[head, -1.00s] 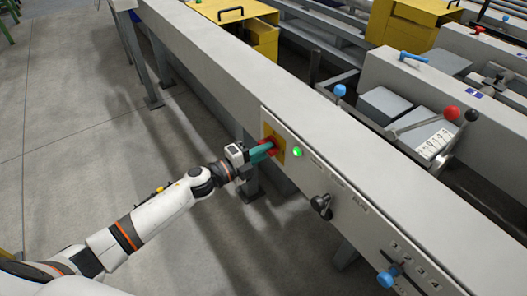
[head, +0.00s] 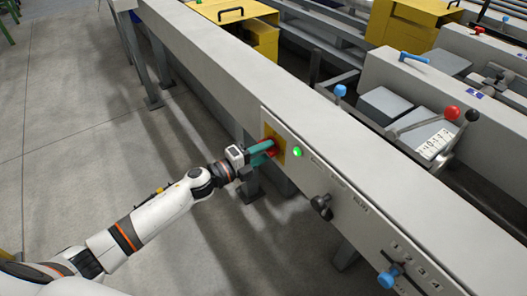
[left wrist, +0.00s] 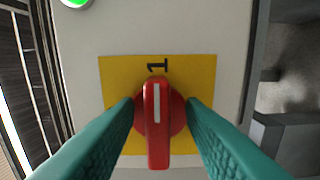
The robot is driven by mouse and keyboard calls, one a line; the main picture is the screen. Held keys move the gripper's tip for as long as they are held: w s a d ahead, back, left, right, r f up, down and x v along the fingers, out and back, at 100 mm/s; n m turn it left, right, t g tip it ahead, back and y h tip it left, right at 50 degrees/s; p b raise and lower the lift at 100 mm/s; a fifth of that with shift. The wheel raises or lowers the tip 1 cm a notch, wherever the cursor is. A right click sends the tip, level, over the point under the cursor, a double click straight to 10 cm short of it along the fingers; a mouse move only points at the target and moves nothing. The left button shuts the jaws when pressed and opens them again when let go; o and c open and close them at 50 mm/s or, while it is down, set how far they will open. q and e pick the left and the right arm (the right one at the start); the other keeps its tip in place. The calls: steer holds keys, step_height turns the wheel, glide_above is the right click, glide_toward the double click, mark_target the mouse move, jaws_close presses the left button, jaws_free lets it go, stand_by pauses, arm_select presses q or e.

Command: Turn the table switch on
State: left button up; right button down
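The table switch is a red rotary knob (left wrist: 157,122) on a yellow plate (left wrist: 204,75). In the left wrist view its white line points at the mark "1" on the plate. In the head view the yellow plate (head: 279,146) is on the side of the long grey beam, with the knob partly hidden by my fingers. My left gripper (head: 268,152) is at the knob. In the left wrist view its two teal fingers (left wrist: 160,108) are open, one on each side of the knob's handle, with gaps between. My right gripper is not in view.
A lit green lamp (head: 297,152) sits beside the plate. Farther along the panel are a black knob (head: 321,203) and a blue-handled lever (head: 389,275). The grey beam (head: 225,65) stands on legs over a clear concrete floor. Yellow boxes and machinery lie behind.

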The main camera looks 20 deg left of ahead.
arm_select(q)
steer(key=v, duration=1.2)
